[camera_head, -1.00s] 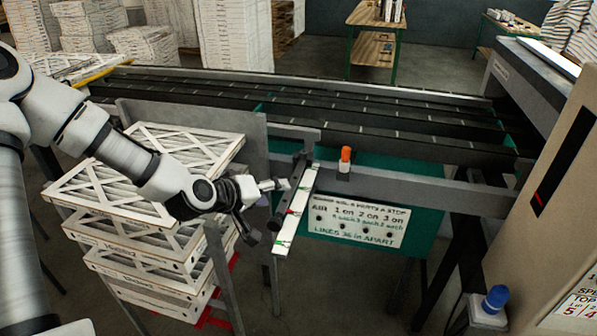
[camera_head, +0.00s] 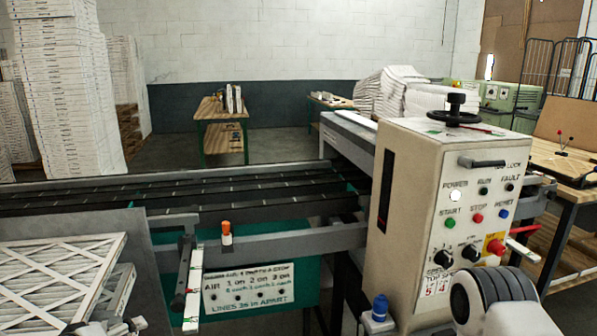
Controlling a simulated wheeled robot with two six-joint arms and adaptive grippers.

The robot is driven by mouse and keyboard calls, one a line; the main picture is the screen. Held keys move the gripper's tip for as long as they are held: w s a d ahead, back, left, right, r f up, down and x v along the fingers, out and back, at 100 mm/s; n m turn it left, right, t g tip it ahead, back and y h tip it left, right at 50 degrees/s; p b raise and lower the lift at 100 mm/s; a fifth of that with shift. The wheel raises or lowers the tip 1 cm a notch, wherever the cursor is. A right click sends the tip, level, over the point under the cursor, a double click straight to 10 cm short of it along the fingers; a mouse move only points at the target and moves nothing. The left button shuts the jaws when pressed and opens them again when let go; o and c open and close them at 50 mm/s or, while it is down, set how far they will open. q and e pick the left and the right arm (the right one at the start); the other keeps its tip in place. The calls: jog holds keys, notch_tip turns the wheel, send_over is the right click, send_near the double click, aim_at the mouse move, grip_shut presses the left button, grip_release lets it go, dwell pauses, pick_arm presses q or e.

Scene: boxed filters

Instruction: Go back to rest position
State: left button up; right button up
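My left gripper (camera_head: 128,325) shows only as a small white and dark piece at the bottom edge, in front of the filter stack. Its fingers are mostly cut off, so I cannot tell whether it is open or holds anything. My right arm (camera_head: 500,303) shows as a grey and white link at the bottom right, in front of the control cabinet. My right gripper is not in view.
Framed filters (camera_head: 55,275) are stacked at the lower left beside the conveyor (camera_head: 120,192). The beige control cabinet (camera_head: 408,200) with buttons stands right of centre. A white-topped bar (camera_head: 193,290) projects from the conveyor's front. A wooden table (camera_head: 572,160) stands at the right.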

pick_arm(q)
notch_tip(320, 180, down, 8)
jog(key=s+d+m+g, duration=0.1)
jog(key=s+d+g, duration=0.1)
jog(key=s+d+f+m+g+y, duration=0.1)
jog(key=s+d+f+m+g, duration=0.2)
jog(key=s+f, duration=0.7)
jog(key=s+d+f+m+g+y, duration=0.1)
jog(key=s+d+f+m+g, duration=0.2)
jog(key=s+f, duration=0.7)
jog(key=s+g, duration=0.2)
jog(key=s, duration=0.2)
jog(key=shift+s+d+m+g+y, duration=0.35)
jog(key=shift+m+g+y, duration=0.05)
pick_arm(e)
jog(key=shift+w+f, duration=0.15)
jog(key=shift+w, duration=0.1)
pick_arm(q)
jog(key=shift+w, duration=0.1)
pick_arm(e)
jog(key=shift+w, duration=0.1)
